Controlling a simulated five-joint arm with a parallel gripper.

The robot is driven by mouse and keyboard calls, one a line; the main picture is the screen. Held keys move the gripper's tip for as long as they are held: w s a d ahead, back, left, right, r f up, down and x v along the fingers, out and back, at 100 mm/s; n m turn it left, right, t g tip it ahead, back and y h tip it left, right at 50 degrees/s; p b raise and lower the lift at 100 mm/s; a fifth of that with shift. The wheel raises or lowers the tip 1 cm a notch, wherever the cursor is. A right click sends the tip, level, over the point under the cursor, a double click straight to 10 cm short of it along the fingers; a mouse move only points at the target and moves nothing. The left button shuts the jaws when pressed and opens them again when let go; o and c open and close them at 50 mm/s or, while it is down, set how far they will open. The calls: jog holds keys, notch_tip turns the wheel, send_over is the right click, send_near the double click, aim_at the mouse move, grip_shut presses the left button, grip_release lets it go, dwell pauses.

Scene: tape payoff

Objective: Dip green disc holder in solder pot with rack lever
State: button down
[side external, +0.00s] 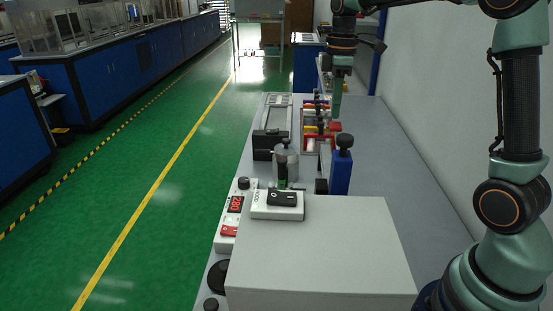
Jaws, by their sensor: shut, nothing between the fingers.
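My gripper (337,108) points straight down at the far part of the bench, shut and empty, close above or behind a tray of coloured pieces. A grey metal cylinder (292,163), perhaps the solder pot, stands mid-bench with a dark knob above it. A small green piece (282,183), perhaps the green disc holder, shows low at its front, partly hidden by a white switch box. A blue upright block (340,175) with a black knob (344,141), perhaps the rack lever, stands to the right. My gripper is well behind these and apart from them.
A large white box (320,250) fills the near bench. A black block (266,146) is left of the cylinder. The bench's right side (400,160) is clear.

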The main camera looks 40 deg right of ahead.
aim_at(334, 124)
jog(key=shift+f, duration=0.1)
jog(key=shift+f, duration=3.2)
jog(key=shift+r, duration=0.15)
dwell(1.5)
jog(key=shift+r, duration=4.15)
jog(key=shift+f, duration=1.9)
